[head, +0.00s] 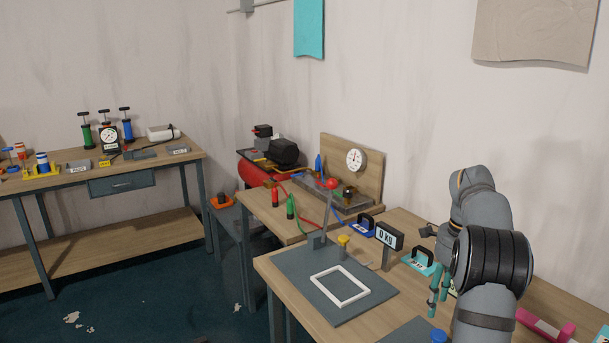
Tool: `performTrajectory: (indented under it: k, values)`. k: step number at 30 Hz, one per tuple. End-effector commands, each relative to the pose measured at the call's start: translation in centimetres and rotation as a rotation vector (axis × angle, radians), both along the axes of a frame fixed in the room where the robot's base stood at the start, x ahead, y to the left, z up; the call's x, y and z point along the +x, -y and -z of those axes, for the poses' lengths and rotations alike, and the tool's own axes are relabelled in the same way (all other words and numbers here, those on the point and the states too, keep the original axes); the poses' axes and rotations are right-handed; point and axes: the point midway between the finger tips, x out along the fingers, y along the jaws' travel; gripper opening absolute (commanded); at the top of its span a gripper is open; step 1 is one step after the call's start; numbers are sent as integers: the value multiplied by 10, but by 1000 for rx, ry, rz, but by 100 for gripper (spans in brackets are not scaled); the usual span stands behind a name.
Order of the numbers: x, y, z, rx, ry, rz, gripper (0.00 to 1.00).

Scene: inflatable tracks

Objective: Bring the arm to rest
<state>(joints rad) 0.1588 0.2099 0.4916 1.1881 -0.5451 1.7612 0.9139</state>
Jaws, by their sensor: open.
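My arm rises at the right of the head view, with a grey upper link and a ribbed black joint. It bends over at the top, and its wrist comes down behind the joint. My gripper (438,307) hangs low there, its two teal fingers pointing down and apart. It is open, and I see nothing between the fingers. The black joint hides part of the wrist. The fingers are over the right part of the near wooden bench (392,318), and I cannot tell their height above it.
Close by stand a teal handled block (421,264), a "0 KG" display (388,237) and a blue handled block (366,227). A white square frame (340,285) lies on a grey mat (300,265). A pink piece (545,327) lies at right. Open floor (180,310) is at left.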

Motion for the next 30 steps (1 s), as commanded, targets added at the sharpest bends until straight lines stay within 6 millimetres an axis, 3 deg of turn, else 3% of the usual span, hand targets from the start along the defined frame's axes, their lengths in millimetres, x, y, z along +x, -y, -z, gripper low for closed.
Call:
performTrajectory:
  k: [6, 13, 19, 30]
  values:
    - [-1, -1, 44, 3, -4, 1, 49]
    - [-1, -1, 75, 2, -3, 2, 49]
    - [0, 0, 84, 0, 0, 1, 49]
    - [0, 0, 82, -1, 2, -3, 49]
